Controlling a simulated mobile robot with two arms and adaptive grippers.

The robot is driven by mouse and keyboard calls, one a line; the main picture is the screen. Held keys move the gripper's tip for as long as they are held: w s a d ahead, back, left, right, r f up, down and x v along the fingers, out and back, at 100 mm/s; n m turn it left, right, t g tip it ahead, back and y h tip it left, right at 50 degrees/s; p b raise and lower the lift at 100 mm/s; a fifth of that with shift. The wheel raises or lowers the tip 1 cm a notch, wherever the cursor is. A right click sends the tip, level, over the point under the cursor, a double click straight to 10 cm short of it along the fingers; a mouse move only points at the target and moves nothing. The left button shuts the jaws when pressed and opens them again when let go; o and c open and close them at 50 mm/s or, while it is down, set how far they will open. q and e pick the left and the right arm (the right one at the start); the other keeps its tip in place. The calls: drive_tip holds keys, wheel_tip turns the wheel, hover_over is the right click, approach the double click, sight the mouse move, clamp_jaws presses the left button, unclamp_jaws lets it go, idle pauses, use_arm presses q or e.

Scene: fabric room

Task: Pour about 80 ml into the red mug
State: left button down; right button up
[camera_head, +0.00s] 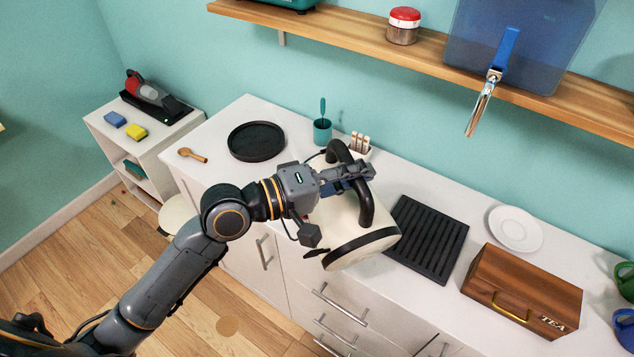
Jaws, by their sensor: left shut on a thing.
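A cream kettle (338,222) with a black handle is held over the front part of the white counter (215,135). My left gripper (362,177) is shut on its dark handle. The kettle looks tilted in the picture, but I cannot tell its true tilt or how far it is above the counter. Its contents are hidden. No red mug is visible. A green mug (627,282) and a blue mug (624,328) are cut off at the right edge. My right gripper is out of view.
A black ribbed mat (427,238), a white plate (516,229) and a wooden tea box (521,290) lie right of the kettle. A round black tray (257,141) and teal cup (322,131) are behind it. A shelf (345,32) holds a blue dispenser (518,45) with a tap.

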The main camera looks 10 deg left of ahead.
use_arm(q)
drive_tip(key=shift+w+a+r+n+p, duration=0.45)
drive_tip(key=shift+w+a+r, duration=0.2)
drive_tip(key=shift+w+r, duration=0.25)
drive_tip(key=shift+w+a+r+n+p, duration=0.4)
drive_tip(key=shift+w+a+n+p, duration=0.05)
drive_tip(key=shift+w+p, duration=0.15)
drive_tip(key=shift+s+d, duration=0.1)
drive_tip(key=shift+s, duration=0.05)
drive_tip(key=shift+r, duration=0.1)
idle(1.5)
